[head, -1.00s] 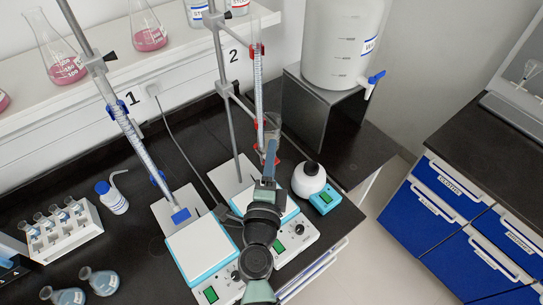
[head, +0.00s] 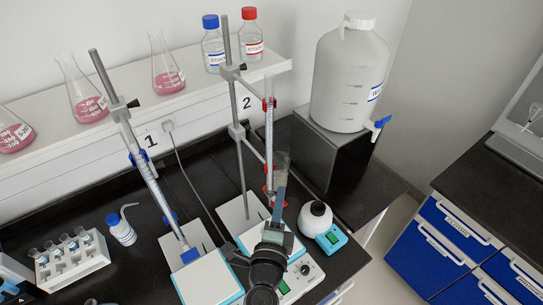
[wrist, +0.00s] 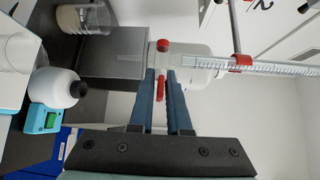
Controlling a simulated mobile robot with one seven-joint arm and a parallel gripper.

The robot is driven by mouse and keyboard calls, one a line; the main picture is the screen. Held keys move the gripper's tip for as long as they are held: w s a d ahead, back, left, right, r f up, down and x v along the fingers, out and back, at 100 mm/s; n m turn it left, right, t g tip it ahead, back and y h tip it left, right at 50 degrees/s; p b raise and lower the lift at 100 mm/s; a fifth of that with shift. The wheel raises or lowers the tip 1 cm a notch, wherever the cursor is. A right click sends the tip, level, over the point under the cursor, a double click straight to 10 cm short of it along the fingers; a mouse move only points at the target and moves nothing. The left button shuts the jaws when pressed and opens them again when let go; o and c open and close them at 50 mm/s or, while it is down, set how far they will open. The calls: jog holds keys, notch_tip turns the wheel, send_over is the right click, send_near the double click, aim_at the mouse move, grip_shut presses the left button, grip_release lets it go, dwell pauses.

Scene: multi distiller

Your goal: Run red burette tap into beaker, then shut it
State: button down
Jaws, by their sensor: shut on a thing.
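The red burette (head: 269,130) stands clamped upright at the station marked 2, and in the wrist view its graduated tube (wrist: 265,67) lies sideways. Its red tap (wrist: 160,88) shows between my fingers. My gripper (wrist: 160,75) is shut on the tap handle; in the head view my gripper (head: 279,200) covers most of the tap. A clear glass beaker (wrist: 14,50) shows at the left edge of the wrist view, on the side the burette tip points to. Whether liquid is running is too small to tell.
A blue-marked burette (head: 150,185) stands at station 1, left. A large carboy (head: 345,80) stands on a dark box (head: 335,155) behind. Another glass vessel (wrist: 80,18) is nearby.

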jog(key=shift+r+m+g+p, duration=0.2)
jog(key=shift+m+g+p, duration=0.5)
jog(key=shift+p, duration=2.25)
jog(key=shift+f+y+p, duration=0.3)
jog(key=shift+y+p, duration=0.1)
jog(key=shift+f+b, duration=0.35)
jog(key=shift+b, duration=0.8)
jog(key=n+t+b, duration=0.1)
jog(key=b, duration=0.5)
jog(key=shift+r+n+t+h, duration=0.1)
jog(key=shift+n+t+h, duration=0.2)
jog(key=shift+h, duration=0.1)
jog(key=shift+r+b, duration=0.1)
jog(key=shift+b, duration=0.25)
jog(key=shift+r, duration=0.2)
